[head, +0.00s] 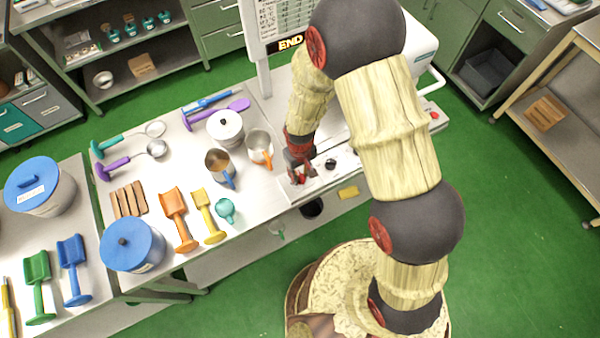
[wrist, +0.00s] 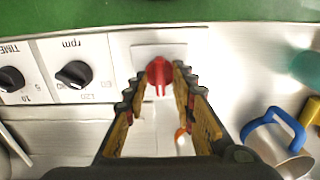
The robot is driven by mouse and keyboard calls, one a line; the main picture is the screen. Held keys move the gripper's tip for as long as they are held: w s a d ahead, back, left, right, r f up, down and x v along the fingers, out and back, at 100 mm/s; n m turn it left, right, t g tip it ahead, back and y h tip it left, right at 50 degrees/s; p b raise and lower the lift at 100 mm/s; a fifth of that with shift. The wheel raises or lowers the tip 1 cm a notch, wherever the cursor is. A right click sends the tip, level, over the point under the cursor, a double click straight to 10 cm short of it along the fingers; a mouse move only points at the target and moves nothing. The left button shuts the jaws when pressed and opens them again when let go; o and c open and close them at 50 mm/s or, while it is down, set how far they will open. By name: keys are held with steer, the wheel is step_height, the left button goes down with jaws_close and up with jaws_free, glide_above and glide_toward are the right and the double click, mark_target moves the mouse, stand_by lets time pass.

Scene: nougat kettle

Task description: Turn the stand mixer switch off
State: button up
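The red switch (wrist: 159,72) sits on a pale square plate on the steel control panel (wrist: 218,50), right of the dial labelled rpm. Its handle points along my line of reach in the wrist view. My gripper (wrist: 162,76) is open, with its fingertips on either side of the red switch. I cannot tell whether the fingers touch it. In the head view my gripper (head: 299,176) is low over the panel's left end and mostly hides the switch.
A black rpm dial (wrist: 75,75) and a black TIME dial (wrist: 11,79) are left of the switch in the wrist view. A blue-handled mug (head: 219,165) and an orange-handled jug (head: 260,147) stand near my gripper.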

jaws_close()
steer(key=shift+n, duration=0.3)
stand_by(0.3)
steer(key=n+b, duration=0.1)
steer(key=n, duration=0.6)
steer(key=shift+b, duration=0.35)
steer(key=n, duration=0.5)
steer(key=shift+b, duration=0.35)
steer(key=n, duration=0.5)
steer(key=shift+n, duration=0.3)
